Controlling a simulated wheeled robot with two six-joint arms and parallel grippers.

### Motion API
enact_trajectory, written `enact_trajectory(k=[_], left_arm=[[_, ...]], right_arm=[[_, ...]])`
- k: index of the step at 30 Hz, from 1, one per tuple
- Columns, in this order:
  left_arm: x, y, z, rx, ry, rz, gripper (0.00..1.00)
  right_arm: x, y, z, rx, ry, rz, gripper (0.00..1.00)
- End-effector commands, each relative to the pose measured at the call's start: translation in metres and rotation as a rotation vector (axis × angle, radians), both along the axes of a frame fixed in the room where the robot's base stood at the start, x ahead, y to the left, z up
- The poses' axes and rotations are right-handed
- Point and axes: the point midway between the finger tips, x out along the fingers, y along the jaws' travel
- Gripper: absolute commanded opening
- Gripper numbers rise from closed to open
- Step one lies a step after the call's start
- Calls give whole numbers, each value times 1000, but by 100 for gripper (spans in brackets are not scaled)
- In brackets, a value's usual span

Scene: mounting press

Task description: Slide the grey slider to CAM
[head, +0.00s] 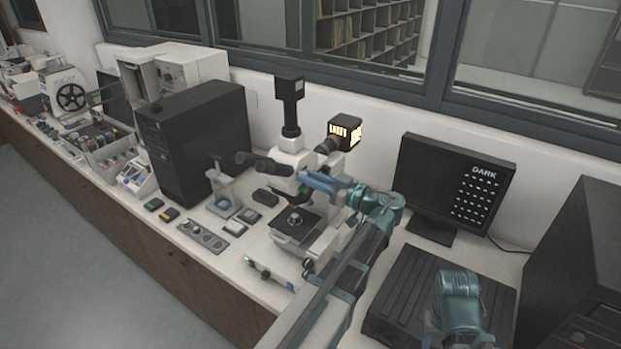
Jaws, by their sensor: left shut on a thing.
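The white microscope (296,160) stands on the bench in the middle of the head view, with black eyepieces at its left and a black camera on top. My left gripper (306,181) is at the right side of the microscope head, with its blue fingers reaching in from the right. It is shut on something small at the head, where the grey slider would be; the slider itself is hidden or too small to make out. I cannot read a CAM mark or the slider's position. A teal part of my right arm shows at lower right; its gripper is out of view.
A black monitor (425,180) reading "DARK" stands at the right. A lit black box (346,131) is behind the microscope head. A black computer tower (190,143) stands to the left. Small boxes and a button panel (203,236) lie on the bench in front.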

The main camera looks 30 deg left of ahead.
Motion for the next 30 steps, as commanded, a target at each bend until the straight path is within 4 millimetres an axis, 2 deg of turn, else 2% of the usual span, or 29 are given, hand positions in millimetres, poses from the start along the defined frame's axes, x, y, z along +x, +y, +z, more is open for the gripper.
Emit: enact_trajectory(k=[7,14,22,23,24,27,30], left_arm=[[4,-1,0,-1,0,-1,0],[36,-3,0,0,0,-1,0],[36,-3,0,2,0,-5,0],[36,-3,0,2,0,-5,28],[36,-3,0,2,0,-5,35],[36,-3,0,1,0,-4,52],[35,-3,0,1,0,-3,52]], right_arm=[[0,0,0,0,0,0,45],[0,0,0,0,0,0,45],[0,0,0,0,0,0,45],[0,0,0,0,0,0,45],[0,0,0,0,0,0,45],[0,0,0,0,0,0,45],[0,0,0,0,0,0,45]])
